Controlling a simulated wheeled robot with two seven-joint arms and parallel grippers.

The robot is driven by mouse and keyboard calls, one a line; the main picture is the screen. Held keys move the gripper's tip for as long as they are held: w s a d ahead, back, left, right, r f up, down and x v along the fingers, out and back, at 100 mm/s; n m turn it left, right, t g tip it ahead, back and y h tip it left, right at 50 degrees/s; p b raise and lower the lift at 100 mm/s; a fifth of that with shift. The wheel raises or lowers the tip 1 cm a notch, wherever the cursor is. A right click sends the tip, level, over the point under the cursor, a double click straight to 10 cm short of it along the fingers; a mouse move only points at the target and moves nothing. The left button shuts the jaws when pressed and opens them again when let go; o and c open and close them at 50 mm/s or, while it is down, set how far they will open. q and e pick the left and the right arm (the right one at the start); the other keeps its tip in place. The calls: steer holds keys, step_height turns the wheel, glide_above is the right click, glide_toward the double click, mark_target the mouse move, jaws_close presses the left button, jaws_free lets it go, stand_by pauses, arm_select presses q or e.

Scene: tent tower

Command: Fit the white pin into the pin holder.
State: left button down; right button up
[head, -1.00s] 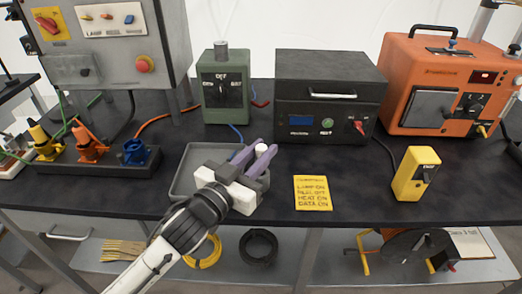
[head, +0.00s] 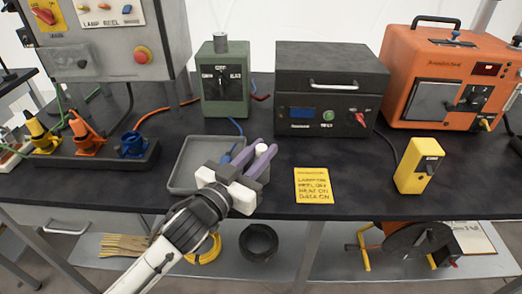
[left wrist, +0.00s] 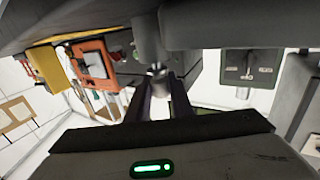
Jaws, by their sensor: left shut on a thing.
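My left gripper (head: 256,161), with purple fingers, is shut on a white pin. The round light end of the white pin (head: 262,149) shows between the fingertips, above the right part of the grey tray. In the left wrist view the two dark fingers run away from the camera, and a bright end of the pin (left wrist: 158,84) shows between them. The rest of the pin is hidden by the fingers. I cannot tell for sure which thing is the pin holder. My right gripper is not in view.
A shallow grey tray (head: 184,180) lies under the gripper. Behind it stand a green box (head: 225,95) with a dial and a dark oven-like box (head: 330,70). A black rack (head: 60,160) holds coloured plugs at left. A yellow note (head: 313,186) and yellow device (head: 417,165) are at right.

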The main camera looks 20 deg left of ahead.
arm_select(q)
steer(key=shift+f+b, duration=0.35)
steer(key=shift+f, duration=0.25)
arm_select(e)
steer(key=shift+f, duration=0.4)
arm_select(q)
steer(key=c, duration=1.5)
jaws_free()
steer(key=shift+f+v, duration=0.2)
steer(key=shift+v, duration=0.85)
steer(key=v, duration=0.7)
steer(key=shift+s+r+b, duration=0.1)
steer(key=shift+s+b, duration=0.05)
steer(key=shift+b, duration=0.15)
steer(key=shift+s+a+r, duration=0.1)
steer(key=shift+s+a, duration=0.05)
steer(key=shift+s, duration=0.25)
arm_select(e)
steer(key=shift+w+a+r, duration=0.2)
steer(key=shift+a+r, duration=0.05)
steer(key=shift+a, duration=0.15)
arm_select(q)
steer(key=shift+s, duration=0.1)
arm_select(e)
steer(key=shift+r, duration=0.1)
